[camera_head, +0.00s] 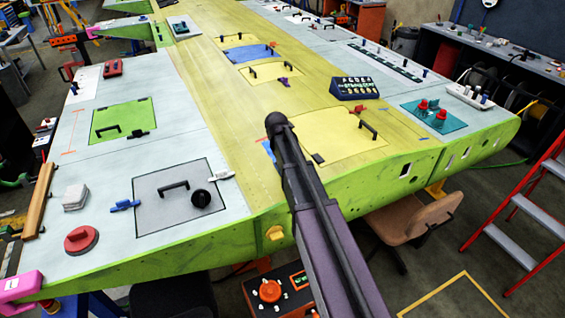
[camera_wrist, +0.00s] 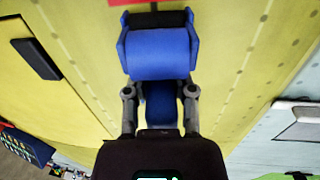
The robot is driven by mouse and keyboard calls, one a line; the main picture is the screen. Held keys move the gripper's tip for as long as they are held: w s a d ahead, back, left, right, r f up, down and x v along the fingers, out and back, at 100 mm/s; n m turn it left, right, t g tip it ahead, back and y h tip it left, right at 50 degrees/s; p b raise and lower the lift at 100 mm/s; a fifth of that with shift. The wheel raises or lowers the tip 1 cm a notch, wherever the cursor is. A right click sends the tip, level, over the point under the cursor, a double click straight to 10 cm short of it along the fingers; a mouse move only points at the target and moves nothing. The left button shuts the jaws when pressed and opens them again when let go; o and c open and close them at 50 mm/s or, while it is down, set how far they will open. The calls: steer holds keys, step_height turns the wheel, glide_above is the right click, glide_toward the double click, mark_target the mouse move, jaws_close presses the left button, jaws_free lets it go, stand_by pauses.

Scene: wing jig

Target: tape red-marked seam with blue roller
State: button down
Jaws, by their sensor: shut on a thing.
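In the wrist view, my gripper (camera_wrist: 160,88) is shut on the blue roller (camera_wrist: 158,52), which lies between its two grey fingers. A dark band shows along the roller's far edge. A short red mark (camera_wrist: 130,2) shows at the top edge of the wrist view, just beyond the roller, on the yellow-green wing skin. I cannot tell whether the roller touches the skin. In the head view, my dark arm reaches over the wing and hides most of my gripper; a small blue patch (camera_head: 268,150) shows beside it. A thin red-marked line (camera_head: 72,125) also lies on the pale left panel.
A grey hatch (camera_head: 178,195) with a black handle and knob lies left of my arm. A yellow hatch (camera_head: 330,138) with dark handles lies to the right. A chair (camera_head: 412,218) and red ladder (camera_head: 525,205) stand near the wing's front edge.

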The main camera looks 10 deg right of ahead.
steer(key=shift+s+d, duration=0.15)
steer(key=shift+s, duration=0.3)
steer(key=shift+s+d, duration=0.2)
steer(key=shift+s, duration=0.55)
steer(key=shift+s+d, duration=0.15)
steer(key=shift+s, duration=0.55)
steer(key=shift+r, duration=0.1)
steer(key=shift+s+a+r+p, duration=0.1)
steer(key=shift+a+r+p, duration=0.05)
steer(key=shift+r+p, duration=0.9)
steer(key=shift+w+a+r+p, duration=0.1)
steer(key=shift+a+r+p, duration=0.1)
steer(key=shift+r+p, duration=0.75)
steer(key=shift+s+a+r+p, duration=0.1)
steer(key=shift+a+r+p, duration=0.05)
steer(key=shift+r+p, duration=0.9)
steer(key=shift+a+r+p, duration=0.15)
steer(key=shift+r+p, duration=0.55)
steer(key=shift+p, duration=0.1)
steer(key=shift+a+r+p, duration=0.1)
steer(key=shift+r+p, duration=0.55)
steer(key=shift+p, duration=0.1)
steer(key=shift+s, duration=0.1)
